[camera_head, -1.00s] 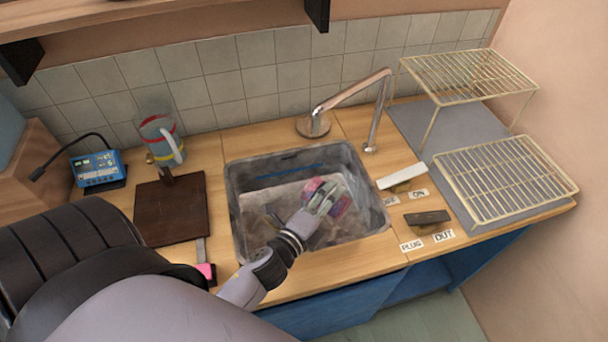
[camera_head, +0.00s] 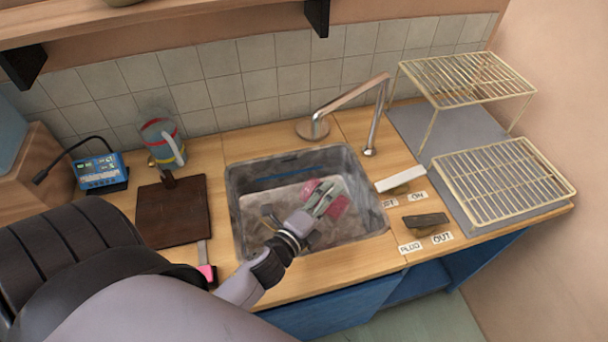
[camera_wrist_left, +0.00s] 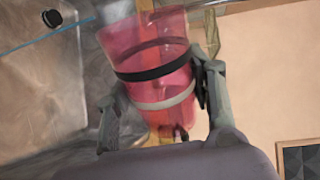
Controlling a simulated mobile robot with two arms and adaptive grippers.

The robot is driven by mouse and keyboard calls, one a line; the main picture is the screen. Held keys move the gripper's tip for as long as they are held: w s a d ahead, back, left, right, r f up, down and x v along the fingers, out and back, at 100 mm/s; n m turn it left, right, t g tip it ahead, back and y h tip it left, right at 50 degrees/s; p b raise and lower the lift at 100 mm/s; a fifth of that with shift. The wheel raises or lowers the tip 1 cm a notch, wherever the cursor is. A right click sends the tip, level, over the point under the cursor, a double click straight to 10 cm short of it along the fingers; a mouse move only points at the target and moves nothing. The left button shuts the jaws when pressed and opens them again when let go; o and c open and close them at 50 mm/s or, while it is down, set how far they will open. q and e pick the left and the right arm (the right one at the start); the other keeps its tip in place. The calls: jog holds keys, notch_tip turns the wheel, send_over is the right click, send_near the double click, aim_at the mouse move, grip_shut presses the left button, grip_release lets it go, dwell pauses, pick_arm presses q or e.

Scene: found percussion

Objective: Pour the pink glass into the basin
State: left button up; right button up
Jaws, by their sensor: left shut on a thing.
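The pink glass (camera_wrist_left: 150,62) is a see-through pink cup with a black band and a pale band, seen large in the left wrist view. My left gripper (camera_wrist_left: 155,105) is shut on its sides, one finger on each side. In the head view the pink glass (camera_head: 338,206) shows partly behind my left gripper (camera_head: 328,196), over the right part of the basin (camera_head: 240,195). The glass looks tilted there. I cannot tell whether liquid is in it or leaving it. The basin is a worn grey sink set in the wooden counter. My right gripper does not show.
A faucet (camera_head: 345,105) stands behind the basin. A white lever (camera_head: 400,178) and a dark lever (camera_head: 426,220) are at its right, near wire racks (camera_head: 505,180). A dark board (camera_head: 172,212), a banded jug (camera_head: 160,140) and a blue device (camera_head: 100,172) are at the left.

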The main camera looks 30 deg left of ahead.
aim_at(345, 209)
pick_arm(q)
jog(key=f+b, duration=0.1)
jog(key=f+m+b, duration=0.1)
jog(key=shift+d+f+m+b, duration=0.15)
jog(key=shift+d+m+b, duration=0.15)
jog(key=shift+b, duration=0.1)
jog(key=shift+d+r+m+y+p, duration=0.3)
jog(key=shift+d+r+m+p, duration=0.15)
jog(key=shift+d+r+m, duration=0.3)
jog(key=shift+s+f+m+b, duration=0.1)
jog(key=shift+f+m+b, duration=0.35)
jog(key=shift+m+b, duration=0.3)
jog(key=m, duration=0.1)
jog(key=r+m, duration=0.1)
jog(key=m, duration=0.1)
jog(key=shift+a+r+y, duration=0.1)
jog(key=shift+y, duration=0.3)
jog(key=shift+f+m+b, duration=0.7)
jog(key=shift+f+b, duration=0.05)
jog(key=shift+b, duration=0.25)
jog(key=d+r+m, duration=0.1)
jog(key=m, duration=0.1)
jog(key=d+r+m+t+p, duration=0.1)
jog(key=m, duration=0.1)
jog(key=shift+d+r+m+y, duration=0.3)
jog(key=shift+d+m, duration=0.1)
jog(key=shift+d+f+m, duration=0.4)
jog(key=shift+d+m, duration=0.1)
jog(key=shift+m, duration=0.7)
